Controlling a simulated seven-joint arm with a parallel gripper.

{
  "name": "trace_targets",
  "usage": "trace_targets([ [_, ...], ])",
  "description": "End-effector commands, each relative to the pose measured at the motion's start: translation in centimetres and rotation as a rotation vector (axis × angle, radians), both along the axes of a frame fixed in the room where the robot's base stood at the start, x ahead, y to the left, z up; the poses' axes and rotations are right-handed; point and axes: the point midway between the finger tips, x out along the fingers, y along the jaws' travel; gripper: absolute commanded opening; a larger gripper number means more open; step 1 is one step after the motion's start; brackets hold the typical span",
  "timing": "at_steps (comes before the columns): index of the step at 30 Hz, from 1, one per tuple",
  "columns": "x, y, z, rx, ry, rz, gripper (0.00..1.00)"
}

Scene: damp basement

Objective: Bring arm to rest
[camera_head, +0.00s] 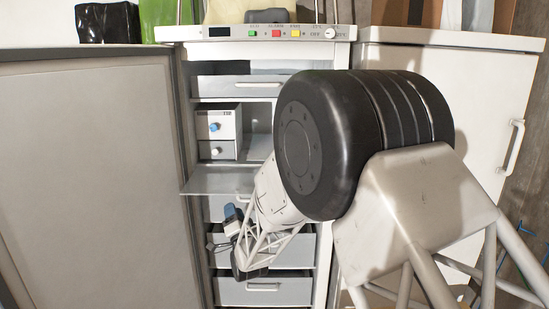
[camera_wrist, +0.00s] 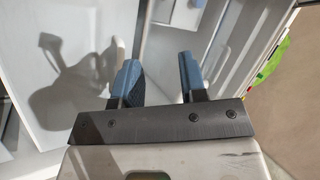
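My gripper (camera_head: 228,221) is in front of the open white freezer (camera_head: 340,150), beside the lowered flap (camera_head: 212,181) of one compartment. In the wrist view my gripper (camera_wrist: 158,78) shows two blue fingers standing well apart with nothing between them, so it is open and empty. My large black joint and pale arm links cover the right part of the freezer in the head view.
The freezer door (camera_head: 90,180) stands wide open on the left. A box with small drawers (camera_head: 226,117) sits in a compartment. A second white cabinet (camera_head: 480,100) with a handle stands on the right.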

Motion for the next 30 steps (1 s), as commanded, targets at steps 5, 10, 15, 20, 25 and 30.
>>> trace_targets([
  [5,-0.3,-0.4,-0.2,-0.204,0.120,-0.029,0.39],
  [10,-1.3,-1.3,-0.6,-0.420,0.235,-0.041,0.39],
  [15,-2.7,-4.1,0.6,-0.574,0.342,-0.064,0.39],
  [20,-4.6,-7.8,2.6,-0.668,0.442,-0.090,0.39],
  [25,-7.7,-12.1,4.7,-0.772,0.565,-0.111,0.39],
  [30,-12.0,-16.5,6.3,-0.873,0.697,-0.116,0.39],
])
